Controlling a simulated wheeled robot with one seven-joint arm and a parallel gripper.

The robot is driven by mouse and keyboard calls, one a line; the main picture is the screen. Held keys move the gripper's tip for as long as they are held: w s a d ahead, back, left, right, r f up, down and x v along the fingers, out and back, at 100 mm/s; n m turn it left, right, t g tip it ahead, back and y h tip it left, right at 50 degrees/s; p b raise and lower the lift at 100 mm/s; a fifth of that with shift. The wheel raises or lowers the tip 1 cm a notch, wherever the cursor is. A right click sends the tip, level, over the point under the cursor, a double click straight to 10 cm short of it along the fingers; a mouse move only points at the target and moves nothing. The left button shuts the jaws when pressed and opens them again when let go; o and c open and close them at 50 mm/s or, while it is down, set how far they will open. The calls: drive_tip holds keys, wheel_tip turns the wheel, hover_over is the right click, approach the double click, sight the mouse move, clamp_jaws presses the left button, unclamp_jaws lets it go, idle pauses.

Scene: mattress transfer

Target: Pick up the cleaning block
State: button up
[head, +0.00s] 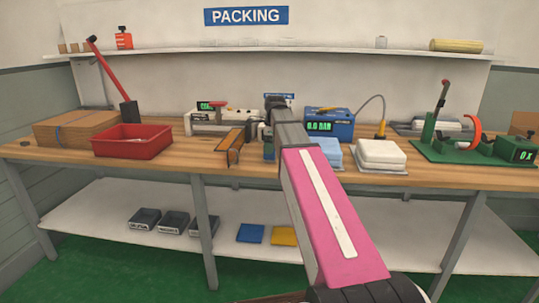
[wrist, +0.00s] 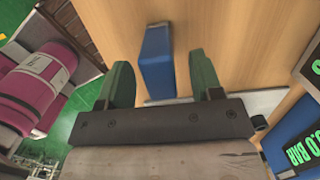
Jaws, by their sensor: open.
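A blue block, which looks like the cleaning block, lies on the wooden bench (wrist: 235,45). In the wrist view the blue block (wrist: 154,60) shows upper centre, in line with the gap between my fingers. In the head view a small part of the blue block (head: 269,151) shows just left of my arm. My gripper (wrist: 163,80) has two green fingers, open and empty, one on each side of the block's near end. I cannot tell how far above the bench the fingertips are. In the head view my gripper is mostly hidden by my arm.
A red tray (head: 131,148) and cardboard (head: 75,127) are at the left. An orange-brown bracket (head: 231,147) stands just left of the block. A blue pressure unit (head: 330,124), white pads (head: 381,153) and a green fixture (head: 455,150) are to the right.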

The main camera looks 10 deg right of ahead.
wheel_tip(320, 180, down, 2)
drive_tip(key=shift+a+f, duration=0.15)
drive_tip(key=shift+f, duration=0.05)
drive_tip(key=c, duration=1.1)
drive_tip(key=shift+r, duration=0.15)
